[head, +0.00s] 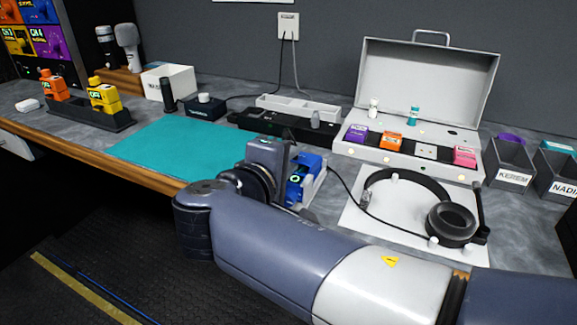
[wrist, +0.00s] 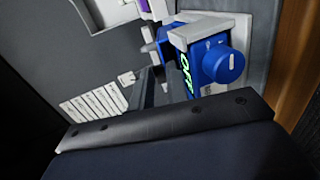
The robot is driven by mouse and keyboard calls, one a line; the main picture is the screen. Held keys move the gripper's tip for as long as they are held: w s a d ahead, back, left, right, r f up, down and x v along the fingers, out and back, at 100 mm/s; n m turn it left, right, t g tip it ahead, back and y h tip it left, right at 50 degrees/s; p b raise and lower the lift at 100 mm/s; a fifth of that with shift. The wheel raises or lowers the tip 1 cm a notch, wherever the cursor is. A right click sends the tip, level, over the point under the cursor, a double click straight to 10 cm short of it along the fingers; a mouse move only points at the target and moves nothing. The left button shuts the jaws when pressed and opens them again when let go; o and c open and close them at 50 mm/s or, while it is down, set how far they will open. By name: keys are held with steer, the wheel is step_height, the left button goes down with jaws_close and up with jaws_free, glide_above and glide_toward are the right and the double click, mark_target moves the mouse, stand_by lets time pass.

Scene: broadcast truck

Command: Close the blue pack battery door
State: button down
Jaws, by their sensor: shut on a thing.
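The blue pack (head: 304,182) sits on a light grey stand (head: 313,190) at the middle front of the bench. In the wrist view the blue pack (wrist: 218,62) shows a round blue knob, green lettering and a pale grey bracket over its top. My gripper (head: 284,158) is right at the pack's left side. In the wrist view my gripper's dark fingers (wrist: 165,85) are shut against the pack's lettered side. My wrist and fingers hide much of that side. I cannot make out the battery door's edges or how far it stands open.
A teal mat (head: 180,147) lies to the left. Headphones (head: 450,222) lie on a white sheet (head: 355,225) to the right. An open grey case (head: 350,147) with several coloured packs stands behind. A black tray (head: 275,122) is behind the blue pack. The bench edge is close in front.

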stand_by(0.4)
steer(key=c, duration=1.4)
jaws_free()
steer(key=shift+f, duration=0.1)
steer(key=shift+c, duration=0.2)
